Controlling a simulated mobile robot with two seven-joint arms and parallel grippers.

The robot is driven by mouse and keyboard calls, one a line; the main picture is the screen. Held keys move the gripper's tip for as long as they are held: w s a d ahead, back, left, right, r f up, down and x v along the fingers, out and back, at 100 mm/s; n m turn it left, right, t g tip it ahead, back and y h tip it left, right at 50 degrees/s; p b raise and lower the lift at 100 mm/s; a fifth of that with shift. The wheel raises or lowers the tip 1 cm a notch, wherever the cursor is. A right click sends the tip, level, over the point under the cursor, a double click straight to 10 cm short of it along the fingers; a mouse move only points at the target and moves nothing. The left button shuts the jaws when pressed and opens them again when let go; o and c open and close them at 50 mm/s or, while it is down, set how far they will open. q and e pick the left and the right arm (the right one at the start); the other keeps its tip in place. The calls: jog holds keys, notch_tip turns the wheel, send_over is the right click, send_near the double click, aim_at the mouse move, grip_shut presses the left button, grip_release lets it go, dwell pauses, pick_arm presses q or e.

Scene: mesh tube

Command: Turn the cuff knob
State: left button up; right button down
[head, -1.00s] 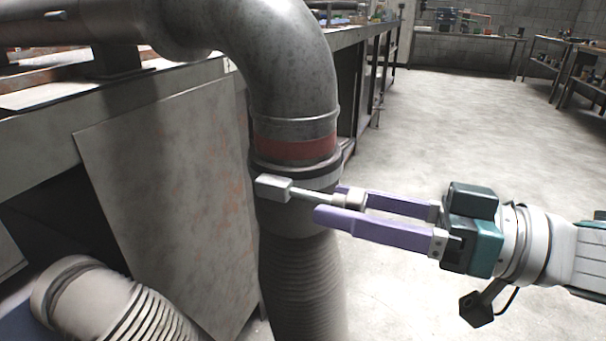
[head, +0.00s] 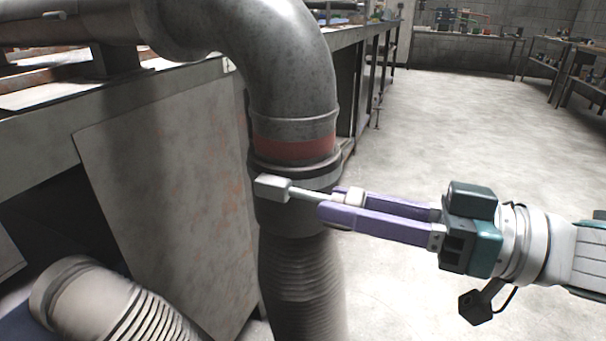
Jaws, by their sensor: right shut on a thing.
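The cuff (head: 290,215) is a dark grey collar around the vertical pipe, below a red band (head: 293,148). A pale block (head: 272,187) sits on the cuff's front, and a thin light rod (head: 308,195) runs right from it to a small light knob (head: 355,196). My right gripper (head: 338,203) comes in from the right, with two purple fingers closed on the knob at the rod's end. The near finger hides part of the knob. My left gripper is not in view.
A ribbed hose (head: 300,285) hangs below the cuff. Another ribbed hose end (head: 95,300) lies at lower left. A metal bench with a leaning panel (head: 165,190) stands left of the pipe. The floor (head: 450,130) to the right is open.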

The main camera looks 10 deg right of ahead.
jog(key=n, duration=1.1)
jog(key=n+b, duration=0.1)
jog(key=n, duration=0.3)
jog(key=n+b, duration=0.1)
jog(key=n, duration=0.1)
jog(key=shift+n, duration=0.4)
jog(key=n+b, duration=0.1)
jog(key=n, duration=0.3)
jog(key=shift+n, duration=0.4)
jog(key=shift+r+n, duration=0.1)
jog(key=shift+n, duration=0.2)
